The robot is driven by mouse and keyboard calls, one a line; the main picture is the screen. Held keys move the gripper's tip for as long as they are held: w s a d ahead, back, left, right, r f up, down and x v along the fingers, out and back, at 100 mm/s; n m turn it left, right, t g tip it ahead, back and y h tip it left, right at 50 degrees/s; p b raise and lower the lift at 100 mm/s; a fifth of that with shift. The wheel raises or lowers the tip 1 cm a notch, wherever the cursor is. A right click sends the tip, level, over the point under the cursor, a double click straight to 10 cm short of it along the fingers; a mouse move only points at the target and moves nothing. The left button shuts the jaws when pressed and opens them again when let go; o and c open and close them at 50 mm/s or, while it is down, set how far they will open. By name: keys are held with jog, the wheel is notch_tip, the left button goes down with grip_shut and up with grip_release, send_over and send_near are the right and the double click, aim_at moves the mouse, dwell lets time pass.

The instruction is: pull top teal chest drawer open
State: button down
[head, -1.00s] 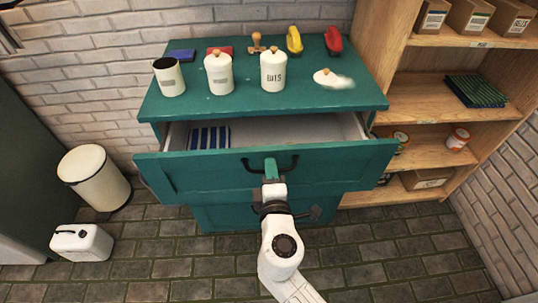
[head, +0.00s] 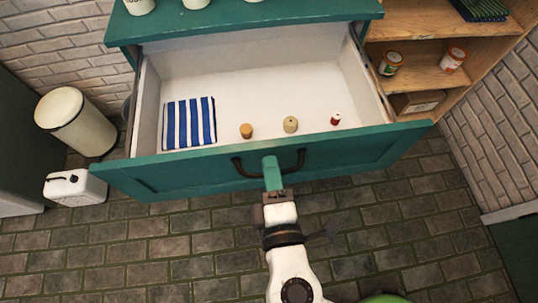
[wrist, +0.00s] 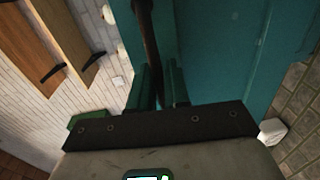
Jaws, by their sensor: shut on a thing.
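The teal chest (head: 250,18) stands against the wall, seen from above in the head view. Its top drawer (head: 130,178) is pulled far out, with its white inside exposed. My gripper (head: 272,172) is shut on the drawer's dark curved handle (head: 300,160), at the middle of the drawer front. In the wrist view the handle (wrist: 151,45) runs between the two teal fingers of my gripper (wrist: 160,85). Inside the drawer lie a blue-and-white striped cloth (head: 189,122), a tan cork-like piece (head: 246,131), a beige round piece (head: 290,124) and a small red-and-white piece (head: 335,119).
White canisters (head: 196,3) stand on the chest top, cut off by the frame. A wooden shelf (head: 420,75) with cans (head: 390,64) is at the right. A cream bin (head: 75,122) and a white jerrycan (head: 76,187) stand at the left. The paved floor (head: 180,255) in front is mostly clear.

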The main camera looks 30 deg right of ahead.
jog(key=shift+s+f, duration=0.1)
jog(key=shift+s, duration=0.1)
jog(key=c, duration=1.3)
grip_release()
jog(key=shift+a, duration=0.1)
jog(key=shift+o, duration=0.2)
jog(key=v, duration=1)
jog(key=shift+s+b, duration=0.3)
jog(key=shift+s, duration=0.05)
jog(key=shift+a, duration=0.1)
